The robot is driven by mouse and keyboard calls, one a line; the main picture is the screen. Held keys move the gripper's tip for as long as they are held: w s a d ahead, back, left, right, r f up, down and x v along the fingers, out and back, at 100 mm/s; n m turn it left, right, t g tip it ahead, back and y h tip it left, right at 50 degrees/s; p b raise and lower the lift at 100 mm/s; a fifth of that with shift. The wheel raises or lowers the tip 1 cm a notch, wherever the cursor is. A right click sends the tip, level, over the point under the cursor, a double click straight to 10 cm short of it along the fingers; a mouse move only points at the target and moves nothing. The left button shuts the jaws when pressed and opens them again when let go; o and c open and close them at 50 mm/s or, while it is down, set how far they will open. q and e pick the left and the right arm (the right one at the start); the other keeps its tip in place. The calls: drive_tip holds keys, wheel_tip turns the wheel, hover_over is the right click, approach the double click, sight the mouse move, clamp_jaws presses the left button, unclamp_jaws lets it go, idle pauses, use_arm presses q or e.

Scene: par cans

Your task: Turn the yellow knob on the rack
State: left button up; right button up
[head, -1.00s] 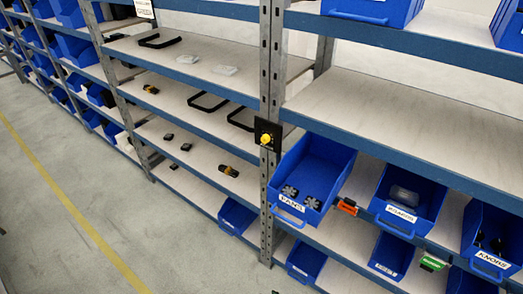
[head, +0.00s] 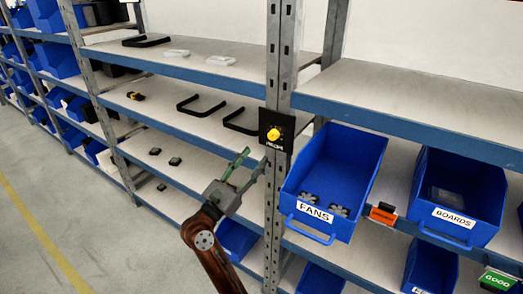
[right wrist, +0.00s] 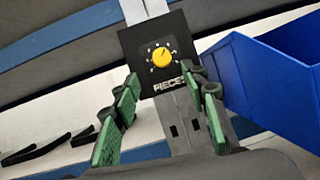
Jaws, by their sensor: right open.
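The yellow knob (head: 273,134) sits on a black square plate (head: 283,122) fixed to the grey rack post. In the right wrist view the knob (right wrist: 162,57) is clear, with white marks around it and white lettering below on the plate (right wrist: 140,78). My right gripper (head: 250,160) is open and empty, just below and left of the plate in the head view. In the right wrist view its green-padded fingers (right wrist: 160,110) are spread apart, with the knob beyond and between them, not touching. My left gripper is not in view.
A blue bin labelled FANS (head: 330,175) stands right of the post, close to the plate. A blue BOARDS bin (head: 460,195) is further right. Black handles (head: 202,104) lie on a shelf left of the post. The upper right shelf (head: 420,95) is bare.

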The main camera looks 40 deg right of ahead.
sight(271, 137)
drive_tip(key=x, duration=0.8)
drive_tip(key=shift+s+r+b, duration=0.1)
drive_tip(key=shift+s+b, duration=0.05)
drive_tip(key=shift+b, duration=0.15)
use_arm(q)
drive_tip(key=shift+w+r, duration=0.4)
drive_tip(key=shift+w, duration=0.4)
use_arm(e)
drive_tip(key=shift+c, duration=0.5)
clamp_jaws()
